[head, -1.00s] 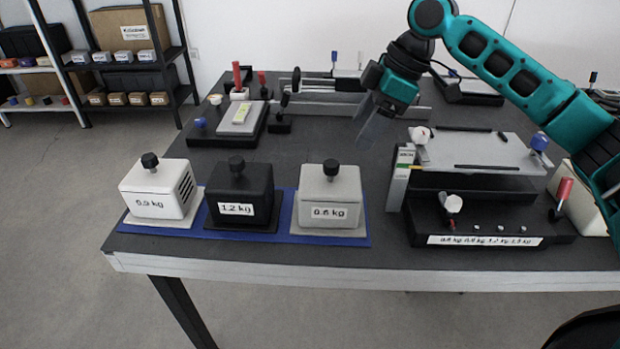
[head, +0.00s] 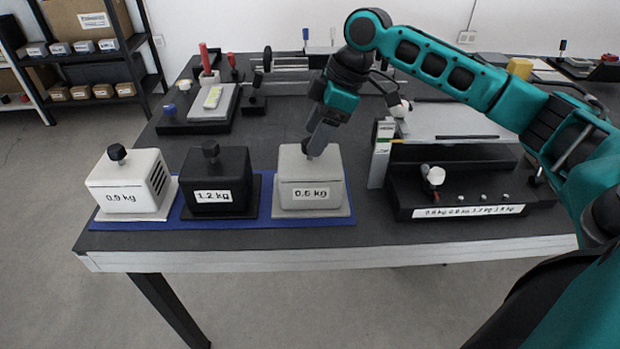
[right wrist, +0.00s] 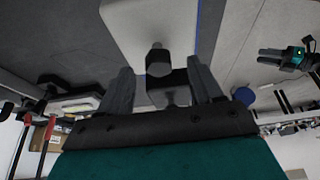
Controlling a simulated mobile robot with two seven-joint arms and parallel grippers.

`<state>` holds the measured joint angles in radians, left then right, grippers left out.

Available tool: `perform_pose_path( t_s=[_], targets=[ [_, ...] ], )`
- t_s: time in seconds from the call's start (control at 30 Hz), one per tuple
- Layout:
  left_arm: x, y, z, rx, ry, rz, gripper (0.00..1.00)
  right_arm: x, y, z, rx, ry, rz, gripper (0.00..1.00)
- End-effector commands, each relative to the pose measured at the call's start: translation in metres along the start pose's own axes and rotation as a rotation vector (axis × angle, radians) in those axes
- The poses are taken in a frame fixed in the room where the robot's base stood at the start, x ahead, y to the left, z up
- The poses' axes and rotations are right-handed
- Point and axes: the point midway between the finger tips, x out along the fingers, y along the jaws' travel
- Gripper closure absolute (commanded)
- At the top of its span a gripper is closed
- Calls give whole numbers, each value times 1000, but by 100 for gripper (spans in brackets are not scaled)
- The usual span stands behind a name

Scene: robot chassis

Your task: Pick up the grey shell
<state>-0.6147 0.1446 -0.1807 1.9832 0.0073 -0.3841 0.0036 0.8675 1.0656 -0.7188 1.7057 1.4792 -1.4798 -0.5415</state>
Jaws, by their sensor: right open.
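The grey shell (head: 310,180) is a light grey box labelled 0.6 kg with a black knob on top, at the right end of the blue mat (head: 250,220). My right gripper (head: 316,145) is over it, fingers pointing down at the knob. In the right wrist view the knob (right wrist: 159,61) shows between the two spread fingers of my right gripper (right wrist: 159,68), with a gap on each side. What seems to be my left gripper (right wrist: 272,55) shows small at the right of the right wrist view.
A black 1.2 kg box (head: 216,182) stands just left of the grey shell, and a white 0.9 kg box (head: 128,182) further left. A tray with a grey block (head: 213,103) is behind.

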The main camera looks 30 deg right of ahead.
Motion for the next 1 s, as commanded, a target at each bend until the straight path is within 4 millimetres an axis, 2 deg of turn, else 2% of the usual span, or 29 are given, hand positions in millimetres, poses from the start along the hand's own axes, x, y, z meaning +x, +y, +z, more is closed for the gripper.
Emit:
perform_pose_path(
  t_s=[0.1,0.2,0.43,1.0],
  targets=[
    [3,0,3,0,-1,2,57,22,0,0,-1,0,-3,35],
    [4,1,2,-1,1,4,57,32,0,0,-1,1,0,35],
    [2,2,-3,-1,10,6,57,33,1,-1,-1,0,1,36],
    [3,2,2,0,-1,6,57,32,0,-1,-1,1,0,90]
  ],
)
